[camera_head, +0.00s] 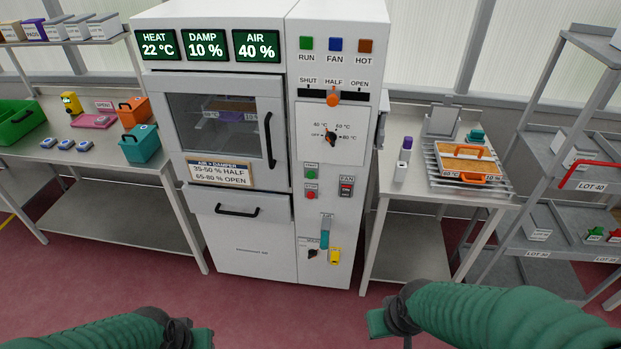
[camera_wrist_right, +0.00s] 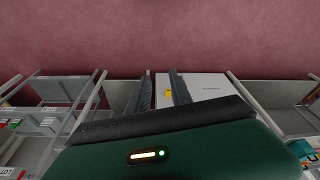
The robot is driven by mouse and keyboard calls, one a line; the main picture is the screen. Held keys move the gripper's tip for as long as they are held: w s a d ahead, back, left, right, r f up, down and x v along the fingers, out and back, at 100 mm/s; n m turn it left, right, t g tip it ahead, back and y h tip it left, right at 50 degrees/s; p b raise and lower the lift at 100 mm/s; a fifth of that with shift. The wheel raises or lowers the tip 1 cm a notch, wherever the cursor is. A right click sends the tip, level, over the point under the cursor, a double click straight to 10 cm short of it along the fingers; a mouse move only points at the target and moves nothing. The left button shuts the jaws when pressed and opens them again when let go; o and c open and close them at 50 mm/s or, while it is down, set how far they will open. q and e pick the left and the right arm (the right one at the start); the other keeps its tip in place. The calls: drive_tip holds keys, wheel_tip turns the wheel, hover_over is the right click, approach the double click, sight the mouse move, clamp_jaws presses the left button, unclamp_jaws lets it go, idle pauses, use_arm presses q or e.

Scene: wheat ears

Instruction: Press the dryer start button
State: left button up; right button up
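The white dryer (camera_head: 255,250) stands upright in the middle of the head view. On its right-hand panel a green button (camera_head: 311,170) sits above a red button (camera_head: 311,194); the small labels are hard to read. The green button looks like the start button. My right gripper (camera_head: 378,322) is low in front of the dryer, well below and right of the buttons, touching nothing. In the right wrist view its two fingers (camera_wrist_right: 162,90) stand apart with nothing between them. My left gripper (camera_head: 203,337) is at the bottom edge, partly cut off, its fingers unclear.
A red FAN switch (camera_head: 346,188) is beside the buttons. A damper lever (camera_head: 333,98) is at HALF, above a temperature knob (camera_head: 331,138). A teal lever (camera_head: 325,235) and yellow part (camera_head: 335,256) are below. Tables flank the dryer; the red floor in front is clear.

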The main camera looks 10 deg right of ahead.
drive_tip(key=shift+a, duration=0.15)
clamp_jaws()
idle(1.1)
